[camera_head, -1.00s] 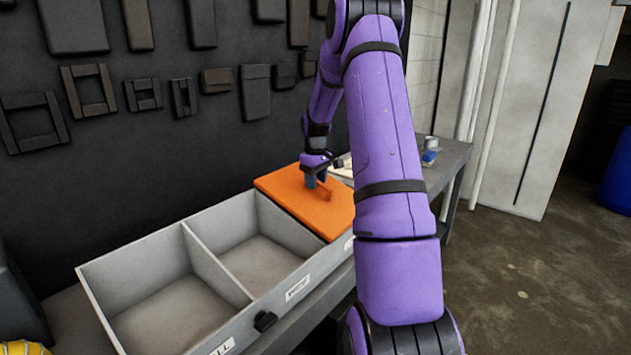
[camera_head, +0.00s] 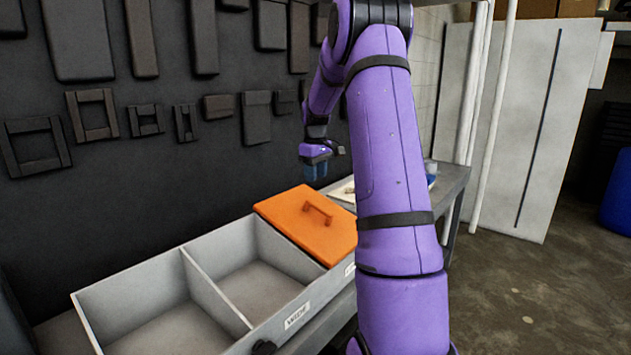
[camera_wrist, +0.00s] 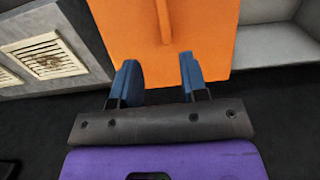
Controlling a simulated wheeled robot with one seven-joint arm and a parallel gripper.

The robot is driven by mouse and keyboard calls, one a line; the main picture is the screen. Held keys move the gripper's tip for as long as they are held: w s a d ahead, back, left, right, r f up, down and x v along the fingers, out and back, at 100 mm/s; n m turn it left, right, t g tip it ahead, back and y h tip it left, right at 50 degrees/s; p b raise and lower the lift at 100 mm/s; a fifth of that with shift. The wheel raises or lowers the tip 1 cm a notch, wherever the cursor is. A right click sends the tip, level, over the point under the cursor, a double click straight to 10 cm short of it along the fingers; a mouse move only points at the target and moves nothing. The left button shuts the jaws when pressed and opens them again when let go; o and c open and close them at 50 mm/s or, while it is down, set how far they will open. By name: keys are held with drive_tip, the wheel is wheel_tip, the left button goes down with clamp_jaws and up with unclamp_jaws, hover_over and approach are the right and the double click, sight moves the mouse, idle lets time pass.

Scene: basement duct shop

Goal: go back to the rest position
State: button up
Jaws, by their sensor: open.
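My gripper (camera_head: 316,170) is open and empty, its blue fingers pointing down above the orange lid and apart from it. The fingers also show spread apart in the wrist view (camera_wrist: 158,80). The orange lid (camera_head: 290,213) lies flat over the far-right compartment of the grey bin, with its bar handle (camera_head: 318,211) upright on top. In the wrist view the lid (camera_wrist: 205,30) lies beyond the fingers, its handle at the top of the frame.
The grey bin (camera_head: 192,280) has two open compartments that look empty. The bench (camera_head: 455,180) carries small items behind my arm. A dark wall (camera_head: 120,190) with hung duct parts stands behind. The floor (camera_head: 540,290) at right is clear.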

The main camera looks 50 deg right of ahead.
drive_tip(key=shift+a+r, duration=0.1)
idle(0.5)
drive_tip(key=s+a+r+t, duration=0.1)
drive_tip(key=s+a+r, duration=0.25)
drive_tip(key=a, duration=0.45)
drive_tip(key=s+a+r+t+h, duration=0.1)
drive_tip(key=s+a+r, duration=0.1)
drive_tip(key=a+r, duration=0.45)
drive_tip(key=s+a+r, duration=0.3)
drive_tip(key=a, duration=0.7)
drive_tip(key=s+a+f+t, duration=0.1)
drive_tip(key=s+a, duration=0.6)
drive_tip(key=s, duration=0.2)
drive_tip(key=s+a+f+t+y, duration=0.1)
drive_tip(key=s+a+t, duration=0.1)
drive_tip(key=s+a, duration=0.5)
drive_tip(key=s, duration=0.3)
drive_tip(key=shift+s+f, duration=0.15)
drive_tip(key=shift+f, duration=0.1)
drive_tip(key=shift+o, duration=0.4)
